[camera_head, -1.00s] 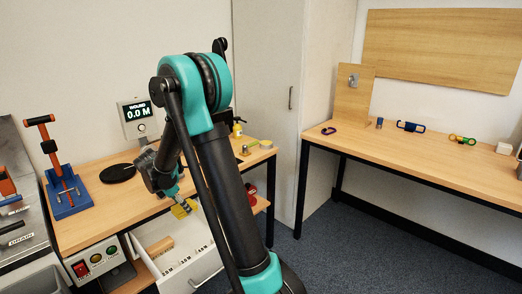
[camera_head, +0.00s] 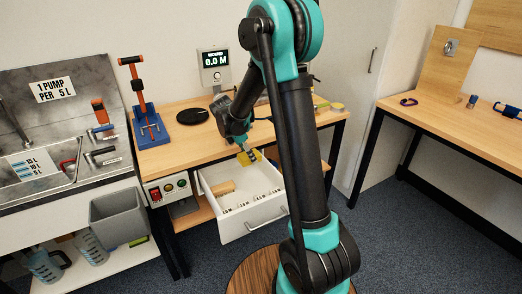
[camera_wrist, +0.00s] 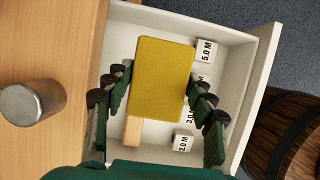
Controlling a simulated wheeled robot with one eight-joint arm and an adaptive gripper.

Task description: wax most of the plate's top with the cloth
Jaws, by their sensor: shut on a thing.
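The yellow cloth (camera_wrist: 163,78), a flat rectangle, is between the fingers of my gripper (camera_wrist: 158,90) in the wrist view, which is shut on it. In the head view the cloth (camera_head: 256,155) shows as a small yellow patch at my gripper (camera_head: 246,152), above the open white drawer (camera_head: 268,221). It hides part of a wooden block (camera_wrist: 133,130) in the drawer. A black round disc (camera_head: 192,116) lies on the workbench behind and left of my gripper; I cannot tell whether it is the plate.
White length blocks, including one marked 5.0 M (camera_wrist: 205,50), sit in the drawer. A metal cylinder (camera_wrist: 33,102) stands on the bench. An orange and blue press (camera_head: 145,110) and a sink (camera_head: 60,125) are left. A wooden barrel (camera_head: 250,272) stands on the floor.

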